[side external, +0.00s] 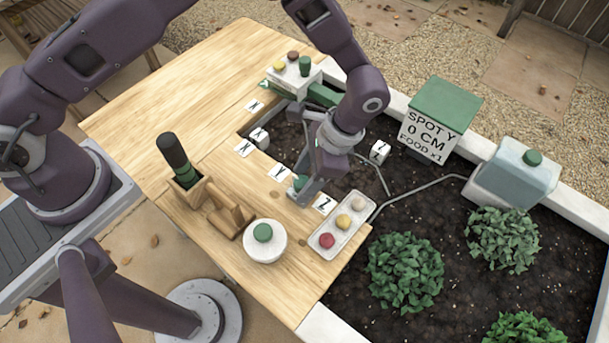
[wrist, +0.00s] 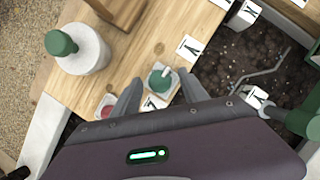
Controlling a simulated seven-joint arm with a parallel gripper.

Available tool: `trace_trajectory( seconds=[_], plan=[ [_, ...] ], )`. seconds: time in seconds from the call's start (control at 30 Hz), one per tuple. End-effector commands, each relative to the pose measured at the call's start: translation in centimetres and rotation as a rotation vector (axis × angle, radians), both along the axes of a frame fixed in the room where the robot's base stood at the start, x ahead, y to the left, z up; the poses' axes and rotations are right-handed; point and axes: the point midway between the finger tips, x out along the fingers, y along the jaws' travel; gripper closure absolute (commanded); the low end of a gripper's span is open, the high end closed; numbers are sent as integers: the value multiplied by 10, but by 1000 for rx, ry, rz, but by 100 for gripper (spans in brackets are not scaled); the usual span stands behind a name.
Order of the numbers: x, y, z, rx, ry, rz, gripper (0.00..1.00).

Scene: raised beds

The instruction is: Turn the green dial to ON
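A small green dial (wrist: 161,82) with a pale pointer mark sits on a white base on the wooden board, near the Y and Z cards. In the side external view the dial (side external: 299,183) is partly hidden behind my gripper (side external: 307,193). The wrist view shows my gripper (wrist: 159,78) open, with one grey finger on each side of the dial. Nothing is held between the fingers except the space around the dial. I cannot tell whether they touch it. No ON marking is legible.
A white round container with a green knob (side external: 264,243) and a tray with several coloured balls (side external: 327,247) stand nearby. A wooden holder (side external: 196,193) is to the left. A "SPOT Y 0 CM FOOD x1" sign box (side external: 431,135) stands behind. The board's far left is clear.

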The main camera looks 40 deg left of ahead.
Motion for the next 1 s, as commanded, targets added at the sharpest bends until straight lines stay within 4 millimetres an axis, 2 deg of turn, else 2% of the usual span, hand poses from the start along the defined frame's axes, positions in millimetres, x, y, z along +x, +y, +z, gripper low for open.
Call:
trace_trajectory(
  seconds=[0.13, 0.3, 0.43, 0.8, 0.87, 0.97, 1.0],
  plan=[
    [3, -3, 8, -1, -3, 1, 49],
    [13, -13, 40, -2, -5, -1, 49],
    [18, -18, 59, -1, -3, -1, 49],
    [20, -18, 69, -3, -6, 5, 49],
    [23, -13, 86, -14, -30, 23, 49],
    [29, 12, 146, -55, -124, 99, 49],
    [26, 26, 175, -75, -174, 142, 49]
  ],
)
